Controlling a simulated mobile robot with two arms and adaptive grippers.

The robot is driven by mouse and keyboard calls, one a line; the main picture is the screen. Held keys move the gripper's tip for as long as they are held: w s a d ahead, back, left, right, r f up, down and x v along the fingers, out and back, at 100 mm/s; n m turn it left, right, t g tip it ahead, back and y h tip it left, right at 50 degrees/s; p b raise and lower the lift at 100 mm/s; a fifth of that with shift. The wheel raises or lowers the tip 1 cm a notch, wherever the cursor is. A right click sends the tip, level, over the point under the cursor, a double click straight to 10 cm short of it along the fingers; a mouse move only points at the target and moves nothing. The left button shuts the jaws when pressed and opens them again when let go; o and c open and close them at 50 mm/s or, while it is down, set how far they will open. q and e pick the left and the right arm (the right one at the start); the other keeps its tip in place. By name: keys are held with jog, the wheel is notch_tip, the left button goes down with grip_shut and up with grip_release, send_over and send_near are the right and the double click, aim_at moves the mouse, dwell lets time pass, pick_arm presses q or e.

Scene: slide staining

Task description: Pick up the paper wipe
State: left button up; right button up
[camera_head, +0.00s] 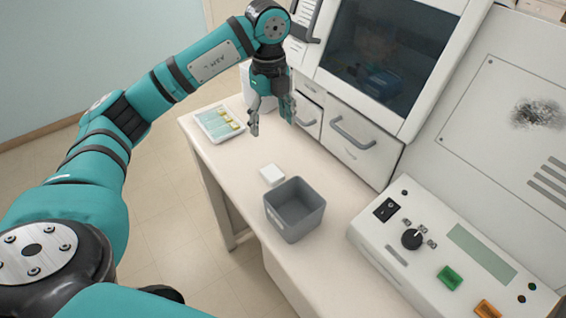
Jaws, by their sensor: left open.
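A small white square pad, which looks like the paper wipe (272,175), lies on the white bench behind the grey bin. My left gripper (273,128) is open and empty. It points down and shows above and behind the wipe in the picture, apart from it. My right gripper is not in view.
A grey open bin (293,222) stands just in front of the wipe. A white tray (207,132) with several slides lies at the bench's far left. A control panel (398,256) with knob and buttons stands at right, below a dark-screened cabinet (343,100). The bench's left edge is close to the wipe.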

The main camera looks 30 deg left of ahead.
pick_arm(q)
jog(key=p, duration=0.2)
send_over(273, 173)
jog(key=s, duration=0.1)
notch_tip(273, 173, down, 6)
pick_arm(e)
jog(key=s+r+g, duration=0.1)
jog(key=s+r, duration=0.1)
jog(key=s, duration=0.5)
pick_arm(q)
notch_tip(273, 173, down, 4)
jog(key=shift+w+a+r+p, duration=0.15)
jog(key=shift+r+p, duration=0.1)
jog(key=shift+p, duration=0.4)
notch_tip(273, 173, down, 2)
jog(key=shift+p, duration=0.3)
jog(key=f, duration=0.1)
jog(key=f+p, duration=0.1)
jog(key=f, duration=0.1)
jog(key=f+p, duration=0.1)
jog(key=shift+w+d+f, duration=0.2)
jog(key=shift+w, duration=0.1)
jog(key=shift+f, duration=0.35)
jog(key=c, duration=0.8)
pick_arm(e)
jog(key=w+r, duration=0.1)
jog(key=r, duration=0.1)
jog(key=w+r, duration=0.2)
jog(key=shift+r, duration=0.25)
